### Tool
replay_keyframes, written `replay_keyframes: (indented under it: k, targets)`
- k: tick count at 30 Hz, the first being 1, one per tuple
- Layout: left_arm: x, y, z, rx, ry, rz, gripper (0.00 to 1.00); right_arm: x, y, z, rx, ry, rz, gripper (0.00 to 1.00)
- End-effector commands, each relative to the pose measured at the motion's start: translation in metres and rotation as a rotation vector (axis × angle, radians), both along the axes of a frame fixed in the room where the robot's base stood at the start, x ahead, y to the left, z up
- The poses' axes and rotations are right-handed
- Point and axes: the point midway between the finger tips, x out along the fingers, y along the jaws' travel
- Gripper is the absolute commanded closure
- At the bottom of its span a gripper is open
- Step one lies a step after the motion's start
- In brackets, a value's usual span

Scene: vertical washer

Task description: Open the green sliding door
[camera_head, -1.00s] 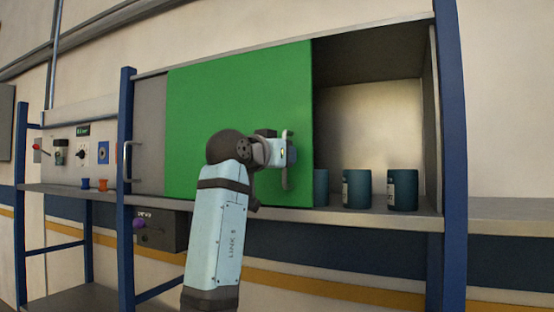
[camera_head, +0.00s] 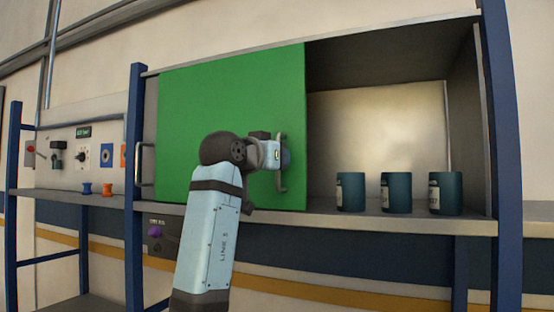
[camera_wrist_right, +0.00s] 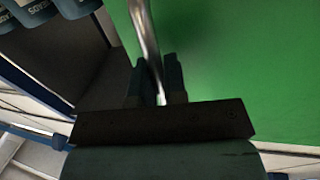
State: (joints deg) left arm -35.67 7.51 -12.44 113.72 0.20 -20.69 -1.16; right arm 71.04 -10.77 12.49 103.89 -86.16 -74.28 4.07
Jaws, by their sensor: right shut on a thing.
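The green sliding door (camera_head: 225,110) covers the left part of the cabinet in the head view, and the right part is open. Its metal handle (camera_head: 282,184) stands upright near the door's right edge. My right gripper (camera_head: 282,155) is at this handle. In the right wrist view, the fingers of my right gripper (camera_wrist_right: 160,82) sit on both sides of the handle bar (camera_wrist_right: 146,35) and are shut on it, with the green door (camera_wrist_right: 235,65) behind. My left gripper is not in view.
Three dark teal cans stand on the shelf in the open part, one of them in the middle (camera_head: 396,192). A second handle (camera_head: 143,164) is at the cabinet's left. Blue posts (camera_head: 137,230) frame the cabinet. A control panel (camera_head: 80,155) is further left.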

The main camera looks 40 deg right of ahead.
Motion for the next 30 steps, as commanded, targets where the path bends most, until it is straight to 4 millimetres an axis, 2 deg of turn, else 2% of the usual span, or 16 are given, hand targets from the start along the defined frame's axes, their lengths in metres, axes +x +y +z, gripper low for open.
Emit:
replay_keyframes:
  k: [7,8,10,18,22,26,30]
  targets:
    - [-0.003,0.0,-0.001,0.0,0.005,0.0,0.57,0.0,0.0,0.001,-0.001,0.0,0.0,1.0]
    - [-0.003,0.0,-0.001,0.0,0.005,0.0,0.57,0.0,0.0,0.001,-0.001,0.0,0.0,0.81]
    - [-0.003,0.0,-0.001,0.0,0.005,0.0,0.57,0.0,0.0,0.001,-0.001,0.0,0.0,0.65]
    - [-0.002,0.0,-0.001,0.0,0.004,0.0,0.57,0.0,0.0,0.0,0.0,0.0,0.0,0.64]
    - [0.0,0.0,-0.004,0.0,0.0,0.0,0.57,-0.001,0.008,-0.001,0.0,0.0,0.002,0.64]
    - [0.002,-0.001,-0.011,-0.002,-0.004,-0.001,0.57,-0.005,0.028,-0.003,0.0,-0.001,0.003,0.64]
    - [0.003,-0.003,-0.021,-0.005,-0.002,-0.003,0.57,-0.012,0.06,-0.003,-0.001,-0.002,0.004,0.64]
